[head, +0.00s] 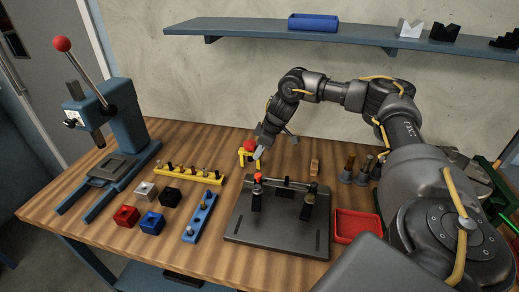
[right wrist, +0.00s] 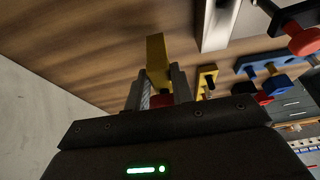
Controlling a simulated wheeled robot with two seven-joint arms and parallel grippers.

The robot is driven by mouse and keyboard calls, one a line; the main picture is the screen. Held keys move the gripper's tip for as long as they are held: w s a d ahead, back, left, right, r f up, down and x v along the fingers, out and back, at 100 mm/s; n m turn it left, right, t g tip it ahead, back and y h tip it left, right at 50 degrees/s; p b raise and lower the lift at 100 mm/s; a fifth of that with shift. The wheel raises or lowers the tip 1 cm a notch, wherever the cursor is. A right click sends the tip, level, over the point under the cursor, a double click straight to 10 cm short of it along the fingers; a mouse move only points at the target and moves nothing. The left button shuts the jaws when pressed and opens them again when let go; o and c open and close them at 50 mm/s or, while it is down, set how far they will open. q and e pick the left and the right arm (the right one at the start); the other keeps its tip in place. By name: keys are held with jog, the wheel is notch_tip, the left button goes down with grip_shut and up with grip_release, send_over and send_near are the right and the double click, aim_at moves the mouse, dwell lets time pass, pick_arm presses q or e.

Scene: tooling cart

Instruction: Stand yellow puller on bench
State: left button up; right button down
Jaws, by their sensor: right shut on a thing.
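The yellow puller (head: 242,157) with its red top is at the back middle of the wooden bench. It looks upright, with the red part up and the yellow legs down. My right gripper (head: 257,153) reaches down to it from the right and is shut on it. In the right wrist view the fingers (right wrist: 160,95) close around the red part, and the yellow part (right wrist: 157,55) sticks out past the fingertips toward the bench. I cannot tell whether its legs touch the wood. My left gripper is not in view.
A grey fixture plate (head: 272,241) stands in front of the puller. A yellow peg strip (head: 190,176), a blue peg strip (head: 200,218) and several small blocks lie left. A blue press (head: 122,125) stands far left. A red tray (head: 357,226) is right of the plate.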

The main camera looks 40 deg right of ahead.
jog(key=shift+f, duration=0.25)
jog(key=c, duration=1.1)
grip_release()
jog(key=shift+c, duration=0.2)
jog(key=shift+f, duration=0.1)
jog(key=shift+b+v, duration=0.6)
jog(key=shift+v, duration=3.25)
